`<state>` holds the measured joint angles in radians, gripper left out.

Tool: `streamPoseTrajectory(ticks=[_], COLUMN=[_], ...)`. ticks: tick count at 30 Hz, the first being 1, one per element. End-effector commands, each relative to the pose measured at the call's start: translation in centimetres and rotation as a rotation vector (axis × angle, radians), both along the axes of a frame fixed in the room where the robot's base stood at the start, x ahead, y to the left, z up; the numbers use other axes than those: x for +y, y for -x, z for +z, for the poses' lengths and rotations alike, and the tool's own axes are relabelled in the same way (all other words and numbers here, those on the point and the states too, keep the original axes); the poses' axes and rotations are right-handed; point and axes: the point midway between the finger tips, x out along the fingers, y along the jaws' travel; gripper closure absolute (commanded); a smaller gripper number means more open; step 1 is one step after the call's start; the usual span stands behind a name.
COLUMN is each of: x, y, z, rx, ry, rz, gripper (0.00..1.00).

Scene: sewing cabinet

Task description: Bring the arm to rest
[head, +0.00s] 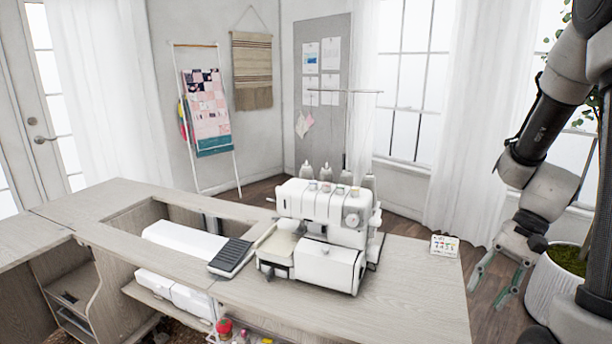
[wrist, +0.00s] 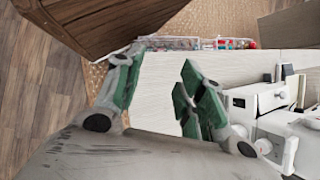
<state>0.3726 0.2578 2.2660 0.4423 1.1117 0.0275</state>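My gripper (head: 486,294) hangs at the right of the head view, fingers pointing down, just beyond the right end of the sewing cabinet. Its green-padded fingers stand apart with nothing between them. They also show spread in the wrist view (wrist: 158,68), with a pale surface behind the gap. My arm comes down from the upper right corner of the head view, bent at the elbow.
The cabinet top (head: 425,300) carries a white serger (head: 325,225), a black foot pedal (head: 231,257) and a small card (head: 444,245). A white planter (head: 555,285) stands close behind my gripper. Curtains (head: 480,130) hang behind. A brown wooden piece (wrist: 95,25) shows in the wrist view.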

Motion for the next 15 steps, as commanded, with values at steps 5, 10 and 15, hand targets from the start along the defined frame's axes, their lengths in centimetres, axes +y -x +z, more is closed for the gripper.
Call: streamPoseTrajectory(ticks=[5,10,15], x=[-1.6,-2.3,-1.7], y=[2.5,4.4,6.2], z=[5.0,9.3,13.0], rx=[-0.195,-0.383,-0.565], ry=[0.220,0.398,0.515], rz=[0.242,0.426,0.538], gripper=[0.61,0.61,0.61])
